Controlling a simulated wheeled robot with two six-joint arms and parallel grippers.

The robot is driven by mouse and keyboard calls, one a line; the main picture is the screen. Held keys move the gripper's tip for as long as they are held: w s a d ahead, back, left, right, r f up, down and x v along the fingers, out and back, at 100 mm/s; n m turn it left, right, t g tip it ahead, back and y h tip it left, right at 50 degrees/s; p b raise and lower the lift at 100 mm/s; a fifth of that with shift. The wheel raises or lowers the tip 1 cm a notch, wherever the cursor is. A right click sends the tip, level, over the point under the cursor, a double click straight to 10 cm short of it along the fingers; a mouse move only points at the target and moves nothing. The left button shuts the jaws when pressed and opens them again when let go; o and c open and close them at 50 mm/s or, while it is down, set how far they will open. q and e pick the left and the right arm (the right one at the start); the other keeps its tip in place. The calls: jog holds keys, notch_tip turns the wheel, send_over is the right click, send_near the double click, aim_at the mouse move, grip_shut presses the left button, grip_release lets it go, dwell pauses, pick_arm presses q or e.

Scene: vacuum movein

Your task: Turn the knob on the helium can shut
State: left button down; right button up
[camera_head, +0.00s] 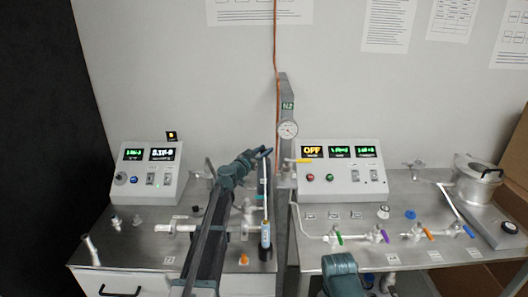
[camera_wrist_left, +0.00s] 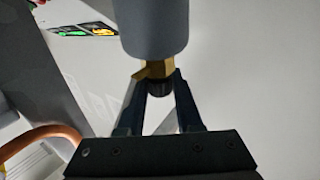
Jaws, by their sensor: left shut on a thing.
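In the left wrist view, a grey cylinder (camera_wrist_left: 153,25) ends in a brass fitting (camera_wrist_left: 154,70) with a small dark knob (camera_wrist_left: 157,87). My left gripper (camera_head: 267,153) is at the top of the can; in the wrist view its two fingers (camera_wrist_left: 160,86) are shut on the knob, one on each side. My left arm hides part of the left bench. A teal link of my right arm shows at the bottom; its gripper is out of view.
A control box (camera_head: 150,178) stands at the left, another (camera_head: 341,168) at the right reading OFF. A grey post (camera_head: 283,210) with a round gauge (camera_head: 288,130) stands just right of the can. Valves with coloured handles (camera_head: 385,236) and a metal pot (camera_head: 475,178) are on the right bench (camera_head: 440,254).

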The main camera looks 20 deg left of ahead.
pick_arm(q)
jog(key=shift+s+d+n+y, duration=0.1)
jog(key=shift+n+y, duration=0.2)
jog(key=shift+y, duration=0.2)
jog(key=n+y, duration=0.1)
jog(key=y, duration=0.1)
jog(key=shift+n+t+y, duration=0.4)
jog(key=shift+n+y, duration=1.6)
jog(key=shift+y, duration=0.9)
jog(key=shift+n+y, duration=0.3)
jog(key=shift+y, duration=0.1)
jog(key=c, duration=0.6)
grip_release()
jog(key=shift+r, duration=0.15)
